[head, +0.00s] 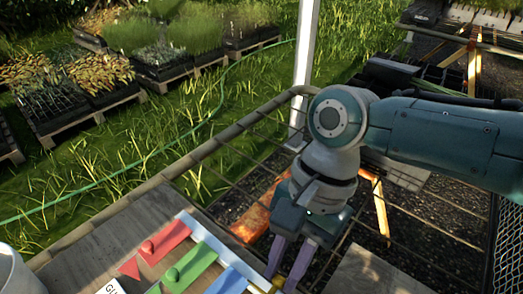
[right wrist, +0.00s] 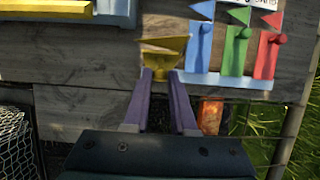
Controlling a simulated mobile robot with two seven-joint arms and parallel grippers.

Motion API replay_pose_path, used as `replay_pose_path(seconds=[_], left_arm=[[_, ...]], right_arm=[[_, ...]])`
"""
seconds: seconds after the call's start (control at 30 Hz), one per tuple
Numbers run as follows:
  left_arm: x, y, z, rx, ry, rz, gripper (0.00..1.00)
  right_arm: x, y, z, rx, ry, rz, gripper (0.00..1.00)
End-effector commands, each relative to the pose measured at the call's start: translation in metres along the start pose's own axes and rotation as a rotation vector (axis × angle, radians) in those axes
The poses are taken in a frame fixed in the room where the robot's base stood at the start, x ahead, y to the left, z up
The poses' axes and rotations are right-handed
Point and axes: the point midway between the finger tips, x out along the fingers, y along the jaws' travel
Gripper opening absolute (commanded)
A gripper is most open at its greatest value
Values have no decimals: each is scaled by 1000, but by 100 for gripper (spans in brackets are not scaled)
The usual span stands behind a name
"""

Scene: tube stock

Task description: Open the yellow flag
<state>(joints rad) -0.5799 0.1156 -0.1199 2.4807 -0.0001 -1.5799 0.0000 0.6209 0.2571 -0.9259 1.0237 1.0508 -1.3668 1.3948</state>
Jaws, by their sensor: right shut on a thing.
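The yellow flag (right wrist: 162,46) is at the left end of a row of coloured flags in the right wrist view. In the head view only a bit of yellow (head: 278,283) shows, between my fingertips at the bottom edge. My right gripper (right wrist: 161,75) is shut on the yellow flag's lower part; its purple fingers hide some of it. It also shows in the head view (head: 281,283), pointing down. Beside it are the blue flag (right wrist: 200,40), green flag (right wrist: 235,48) and red flag (right wrist: 267,52). My left gripper is not in view.
The flags sit on a pale-edged board on a grey wooden table (head: 110,232). A blue and yellow object (right wrist: 110,17) lies at the upper left of the wrist view. A white round object (head: 12,272) stands at the head view's lower left. A wire rack (head: 265,130) runs behind.

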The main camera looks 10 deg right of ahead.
Motion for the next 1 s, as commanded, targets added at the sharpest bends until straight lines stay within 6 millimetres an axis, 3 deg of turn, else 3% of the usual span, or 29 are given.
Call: replay_pose_path(seconds=[0.27, 0.3, 0.57, 0.83, 1.0], left_arm=[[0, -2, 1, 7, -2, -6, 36], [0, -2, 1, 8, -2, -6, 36], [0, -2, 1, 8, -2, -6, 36], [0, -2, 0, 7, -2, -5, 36], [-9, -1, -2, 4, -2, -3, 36]], right_arm=[[1, -1, 5, -3, -14, 0, 0], [1, -1, 5, -4, -14, 0, 26], [1, 0, 3, -2, -8, 1, 54], [-1, 0, 2, -1, -5, 1, 54], [-25, 0, 2, -2, -4, 0, 54]])
